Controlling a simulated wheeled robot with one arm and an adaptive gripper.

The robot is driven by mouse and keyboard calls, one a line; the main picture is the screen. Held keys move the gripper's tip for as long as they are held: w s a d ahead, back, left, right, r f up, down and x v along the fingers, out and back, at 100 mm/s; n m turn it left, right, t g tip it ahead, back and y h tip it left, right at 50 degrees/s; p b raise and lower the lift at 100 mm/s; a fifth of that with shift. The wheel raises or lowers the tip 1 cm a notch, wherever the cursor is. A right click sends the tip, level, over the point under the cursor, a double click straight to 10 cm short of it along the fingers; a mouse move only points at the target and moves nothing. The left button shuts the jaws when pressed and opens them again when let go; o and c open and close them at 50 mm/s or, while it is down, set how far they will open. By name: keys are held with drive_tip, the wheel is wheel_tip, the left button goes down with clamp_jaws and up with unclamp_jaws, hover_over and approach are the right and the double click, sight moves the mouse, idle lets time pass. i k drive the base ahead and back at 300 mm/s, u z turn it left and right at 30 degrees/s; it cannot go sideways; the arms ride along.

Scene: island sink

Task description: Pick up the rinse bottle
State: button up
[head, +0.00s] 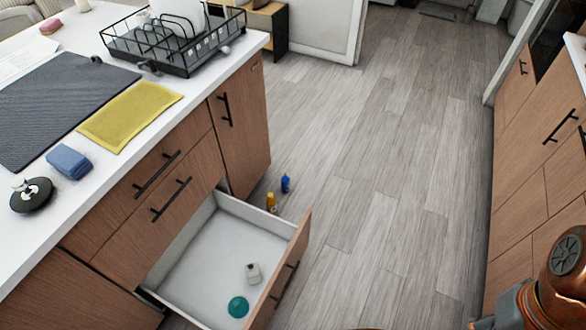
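A small blue bottle (285,184) stands upright on the floor, beyond the open drawer (194,237) of the island. A small yellow-orange bottle (271,202) stands just left of it, close to the drawer's back corner. In the drawer lie a small grey-white item (253,273) and a round teal item (238,307). I cannot tell from labels which of these is the rinse bottle. Only part of my arm shows at the lower right; my gripper is out of view.
The island counter (190,96) holds a black dish rack (172,48), a yellow cloth (130,114), a dark mat (55,105), a blue sponge (69,161) and a round black item (31,195). The pulled-out drawer juts into the aisle. Wooden floor (390,170) is clear up to the right-hand cabinets (535,150).

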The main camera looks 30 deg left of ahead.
sight(284, 179)
drive_tip(key=u, duration=0.6)
drive_tip(key=i, duration=0.95)
drive_tip(key=u, duration=1.15)
drive_tip(key=i, duration=0.25)
drive_tip(key=u, duration=0.25)
